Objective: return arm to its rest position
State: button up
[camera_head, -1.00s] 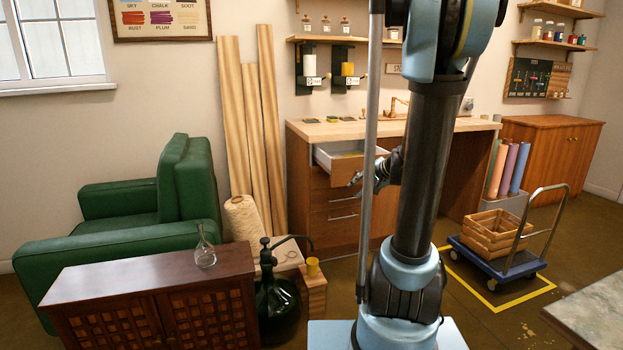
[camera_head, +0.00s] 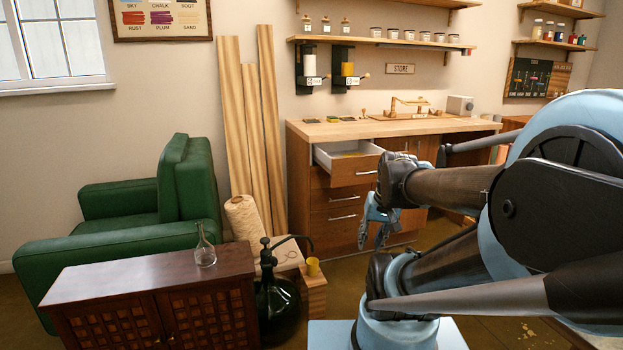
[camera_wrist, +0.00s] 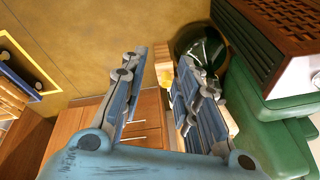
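My arm (camera_head: 480,190) is folded across the right half of the head view, its links large and close to the camera. My gripper (camera_head: 372,235) hangs down from the wrist in front of the wooden desk and clear of it. In the wrist view my gripper (camera_wrist: 160,65) has its two blue fingers spread well apart. Nothing is between them, so it is open and empty. My arm hides the right part of the desk and the floor behind it.
The desk's top drawer (camera_head: 356,172) is pulled open with something yellow inside. A green armchair (camera_head: 120,225), a dark cabinet (camera_head: 160,280) with a glass flask (camera_head: 205,253), and a dark green bottle (camera_head: 277,300) stand left. A yellow floor outline (camera_wrist: 32,60) shows in the wrist view.

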jog(key=s+d+f+n+h, duration=0.1)
jog(key=s+d+f, duration=0.1)
jog(key=s, duration=0.3)
jog(key=shift+s+g, duration=0.2)
jog(key=shift+g, duration=0.2)
jog(key=shift+d, duration=0.1)
jog(key=shift+w+f, duration=0.15)
jog(key=shift+w, duration=0.3)
jog(key=shift+o, duration=0.5)
jog(key=shift+s, duration=0.15)
